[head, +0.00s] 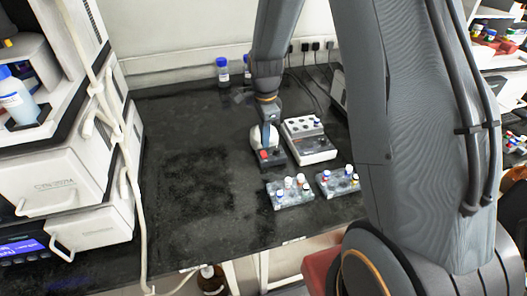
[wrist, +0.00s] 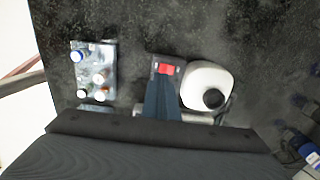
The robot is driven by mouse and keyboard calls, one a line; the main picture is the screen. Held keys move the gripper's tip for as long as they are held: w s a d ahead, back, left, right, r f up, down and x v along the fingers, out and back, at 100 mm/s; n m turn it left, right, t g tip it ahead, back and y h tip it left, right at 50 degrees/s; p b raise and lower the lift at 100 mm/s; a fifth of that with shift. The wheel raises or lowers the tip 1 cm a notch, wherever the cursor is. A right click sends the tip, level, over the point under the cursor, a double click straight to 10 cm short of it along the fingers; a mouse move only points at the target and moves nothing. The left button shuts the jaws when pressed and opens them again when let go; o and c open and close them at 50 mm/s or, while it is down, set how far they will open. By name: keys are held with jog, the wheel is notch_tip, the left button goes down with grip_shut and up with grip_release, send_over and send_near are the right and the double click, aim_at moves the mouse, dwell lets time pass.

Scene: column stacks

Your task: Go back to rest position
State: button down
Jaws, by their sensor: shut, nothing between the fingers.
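My gripper (head: 266,142) points down over the dark bench, and its fingers are shut with nothing between them. In the wrist view the gripper (wrist: 163,88) is just beside a small device with a red patch (wrist: 166,69) and a white rounded body (wrist: 207,86) with a black top. The same device (head: 257,137) is partly hidden behind the gripper in the head view. I cannot tell whether the fingertips touch it.
Two clear racks with capped vials, one left (head: 292,199) and one right (head: 340,189), stand near the front edge. A white block with wells (head: 317,155) is right of the gripper. Blue-capped bottles (head: 222,71) stand at the back. The bench's left part (head: 185,180) is clear.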

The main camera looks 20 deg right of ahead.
dwell(0.4)
jog(key=s+r+n, duration=0.5)
jog(key=s+n, duration=0.4)
jog(key=s+r+n+t, duration=0.1)
jog(key=s+r+n, duration=0.4)
jog(key=s+n, duration=0.4)
jog(key=shift+s, duration=0.55)
dwell(0.6)
